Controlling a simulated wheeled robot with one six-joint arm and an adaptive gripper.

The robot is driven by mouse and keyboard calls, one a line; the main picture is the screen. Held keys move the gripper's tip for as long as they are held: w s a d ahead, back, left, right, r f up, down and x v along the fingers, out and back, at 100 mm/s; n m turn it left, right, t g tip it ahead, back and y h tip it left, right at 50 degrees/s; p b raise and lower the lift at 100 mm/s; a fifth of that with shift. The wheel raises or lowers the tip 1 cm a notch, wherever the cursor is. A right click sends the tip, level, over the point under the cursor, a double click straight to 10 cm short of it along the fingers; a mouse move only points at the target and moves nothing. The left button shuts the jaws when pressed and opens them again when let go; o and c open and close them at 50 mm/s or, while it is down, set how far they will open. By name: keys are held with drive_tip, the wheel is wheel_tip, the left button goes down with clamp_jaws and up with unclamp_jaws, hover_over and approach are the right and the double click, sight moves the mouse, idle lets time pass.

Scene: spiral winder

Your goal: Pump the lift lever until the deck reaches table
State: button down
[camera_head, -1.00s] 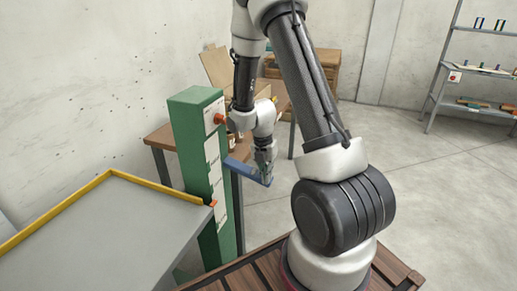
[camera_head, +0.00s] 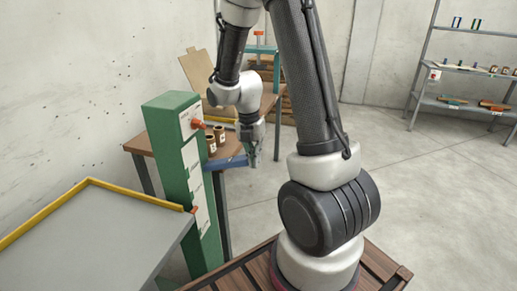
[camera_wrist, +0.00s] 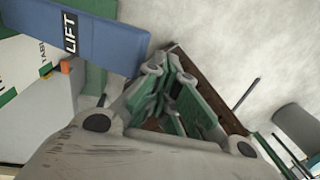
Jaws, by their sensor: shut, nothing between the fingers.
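The blue lift lever (camera_head: 226,163) sticks out to the right from the green post (camera_head: 178,178) and looks close to level. In the wrist view the lever (camera_wrist: 100,38), marked LIFT, crosses the upper left. My gripper (camera_head: 253,163) is at the lever's free end; in the wrist view its shut, empty fingers (camera_wrist: 165,75) lie just beside that end. I cannot tell whether they touch it. The grey deck (camera_head: 95,235) has a yellow rim. An orange pointer (camera_head: 194,209) sits by its corner, low on the post, below the upper orange marker (camera_head: 197,125).
A brown table (camera_head: 138,143) behind the post carries small cups (camera_head: 215,135) and a tan board (camera_head: 198,70). A grey shelf (camera_head: 465,68) stands at the far right. Open concrete floor (camera_head: 440,190) lies to the right.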

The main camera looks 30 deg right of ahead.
drive_tip(key=r, duration=0.4)
drive_tip(key=shift+s+d, duration=0.3)
drive_tip(key=shift+s, duration=0.05)
drive_tip(key=shift+a+f, duration=0.1)
idle(1.8)
